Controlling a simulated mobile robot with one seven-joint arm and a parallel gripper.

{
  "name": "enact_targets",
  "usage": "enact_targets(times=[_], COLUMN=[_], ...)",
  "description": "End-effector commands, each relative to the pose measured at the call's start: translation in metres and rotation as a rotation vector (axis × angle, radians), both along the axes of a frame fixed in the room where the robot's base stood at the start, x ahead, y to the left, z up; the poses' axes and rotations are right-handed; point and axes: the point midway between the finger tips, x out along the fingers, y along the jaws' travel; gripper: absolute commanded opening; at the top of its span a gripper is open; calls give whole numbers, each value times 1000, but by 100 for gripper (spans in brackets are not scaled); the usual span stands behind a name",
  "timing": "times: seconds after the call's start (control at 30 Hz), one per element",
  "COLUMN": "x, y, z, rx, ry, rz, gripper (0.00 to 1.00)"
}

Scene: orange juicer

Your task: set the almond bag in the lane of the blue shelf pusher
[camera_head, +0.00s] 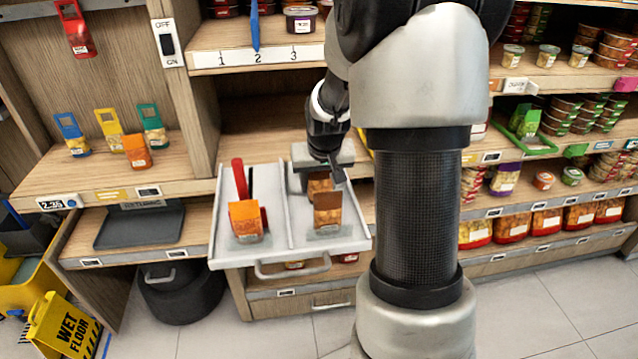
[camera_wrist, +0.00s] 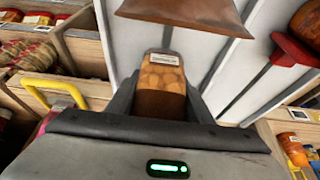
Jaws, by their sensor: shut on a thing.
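My gripper (camera_head: 328,166) points down over the right lane of the grey pull-out tray. It is shut on the almond bag (camera_head: 319,186), a small brown bag; I cannot tell whether the bag touches the tray. In the wrist view the almond bag (camera_wrist: 161,88) sits between the dark fingers, with nut-like contents and a white label. The blue shelf pusher (camera_head: 70,130) stands on the wooden shelf at the left, leftmost of a row with a yellow pusher (camera_head: 110,128) and a green pusher (camera_head: 152,122).
Another brown bag (camera_head: 328,208) stands just in front of the held bag. An orange bag (camera_head: 246,220) and a red pusher (camera_head: 239,178) are in the tray's left lane (camera_head: 226,235). A wooden divider (camera_head: 190,90) rises between shelf and tray.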

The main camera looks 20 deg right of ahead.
Motion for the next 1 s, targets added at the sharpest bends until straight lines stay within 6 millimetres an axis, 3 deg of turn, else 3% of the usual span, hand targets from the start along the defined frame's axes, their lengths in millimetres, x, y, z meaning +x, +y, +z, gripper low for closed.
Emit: enact_targets(times=[0.17, 0.2, 0.3, 0.7, 1.0], x=[0, 0, 0, -1, -23], y=[0, 0, 0, 0, 7], z=[-4, -3, -3, 7, 63], rx=[0, 0, 0, -1, -1], ry=[0, 0, 0, -2, -5], rz=[0, 0, 0, 0, -1], gripper=[24, 50, 65, 65, 65])
